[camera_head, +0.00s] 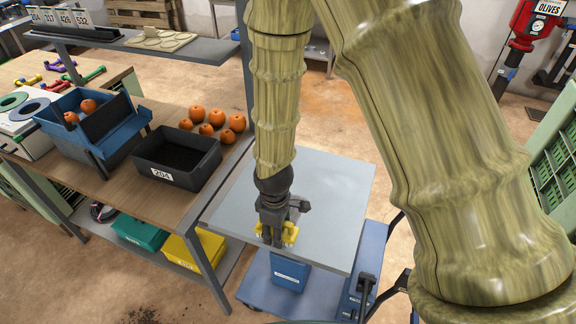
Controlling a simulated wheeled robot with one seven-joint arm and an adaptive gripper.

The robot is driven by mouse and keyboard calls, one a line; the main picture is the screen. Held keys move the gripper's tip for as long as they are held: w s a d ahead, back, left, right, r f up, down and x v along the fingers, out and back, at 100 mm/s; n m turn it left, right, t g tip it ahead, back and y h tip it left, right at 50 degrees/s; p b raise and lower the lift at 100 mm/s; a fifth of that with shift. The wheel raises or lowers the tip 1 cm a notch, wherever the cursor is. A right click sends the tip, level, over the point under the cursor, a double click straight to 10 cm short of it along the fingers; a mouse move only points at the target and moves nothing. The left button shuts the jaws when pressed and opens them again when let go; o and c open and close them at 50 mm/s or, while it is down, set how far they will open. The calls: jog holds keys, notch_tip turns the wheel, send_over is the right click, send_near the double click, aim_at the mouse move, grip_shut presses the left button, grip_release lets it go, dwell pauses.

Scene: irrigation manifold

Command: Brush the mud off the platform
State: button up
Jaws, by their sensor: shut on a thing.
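The platform (335,187) is a flat grey plate on a blue stand, right of the wooden bench. My gripper (275,228) points down over its front left part. It is shut on a small yellow and dark thing (290,234), which may be a brush; my fingers hide much of it. I cannot tell whether it touches the plate. A dark piece shows just right of the fingers, and I cannot tell what it is. No clear mud shows on the visible plate; my arm and gripper cover part of it.
On the bench (142,200) stand a black bin (177,158) labelled 204, a blue crate (97,128) and several orange fruits (217,117). A shelf post rises beside the platform's back left. Dark crumbs (143,315) lie on the floor. A blue cart (312,290) stands below the platform.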

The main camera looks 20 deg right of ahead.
jog(key=shift+r+p, duration=1.75)
jog(key=shift+r, duration=0.8)
